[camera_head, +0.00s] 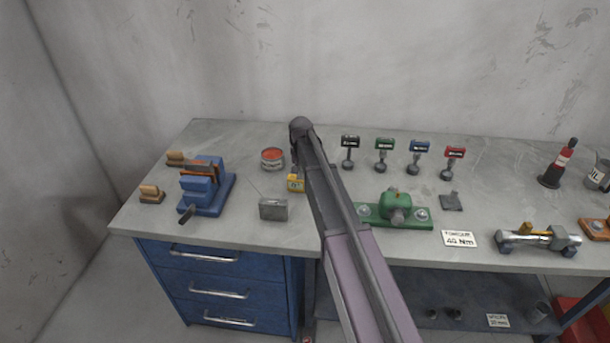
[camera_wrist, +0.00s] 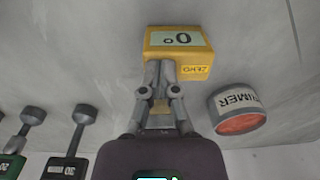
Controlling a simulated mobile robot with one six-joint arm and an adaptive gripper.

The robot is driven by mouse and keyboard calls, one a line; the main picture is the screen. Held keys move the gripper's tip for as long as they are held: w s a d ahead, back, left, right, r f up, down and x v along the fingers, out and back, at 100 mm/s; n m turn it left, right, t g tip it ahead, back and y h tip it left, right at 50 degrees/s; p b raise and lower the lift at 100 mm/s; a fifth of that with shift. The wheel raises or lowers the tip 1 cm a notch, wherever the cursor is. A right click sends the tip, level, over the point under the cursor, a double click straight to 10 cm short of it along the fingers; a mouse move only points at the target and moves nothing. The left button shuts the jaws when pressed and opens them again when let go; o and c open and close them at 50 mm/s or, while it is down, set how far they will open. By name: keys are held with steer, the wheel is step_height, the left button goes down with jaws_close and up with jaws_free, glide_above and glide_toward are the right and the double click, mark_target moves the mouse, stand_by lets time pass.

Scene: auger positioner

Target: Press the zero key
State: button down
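A small yellow box with a display (camera_wrist: 178,39) is at the top of the wrist view, its display reading "0°" upside down. A label reading "ZERO" (camera_wrist: 195,70), also upside down, is on its near face. My gripper (camera_wrist: 160,66) has its fingertips together, right at the box's near face, beside the label. I cannot tell whether they touch it. The key itself is not clearly seen and may be behind the fingertips. In the head view the yellow box (camera_head: 295,183) stands on the bench just left of my arm; my fingers are hidden there.
A round "PRIMER" tin (camera_wrist: 238,109) stands close to the box; it also shows in the head view (camera_head: 272,158). A grey metal box (camera_head: 273,209) with a thin rod is in front. A blue vise (camera_head: 207,187) is left; several labelled tools and a green fixture (camera_head: 397,209) are right.

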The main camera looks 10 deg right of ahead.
steer(key=shift+s+f, duration=0.2)
steer(key=shift+s, duration=0.25)
steer(key=shift+w+r, duration=0.1)
steer(key=shift+r, duration=0.05)
steer(key=shift+w+r+p, duration=0.35)
steer(key=shift+r+p, duration=0.2)
steer(key=shift+p, duration=0.5)
step_height(320, 180, up, 13)
steer(key=p, duration=1.3)
steer(key=s+f+n+b, duration=0.1)
steer(key=s+f+b, duration=0.2)
steer(key=s, duration=1.1)
steer(key=s+d+f+n+b, duration=0.1)
steer(key=s+f+n+b, duration=0.1)
steer(key=s, duration=1.3)
steer(key=shift+f+n+b, duration=0.3)
steer(key=shift+f+b, duration=0.45)
steer(key=shift+b, duration=0.05)
steer(key=shift+d, duration=0.1)
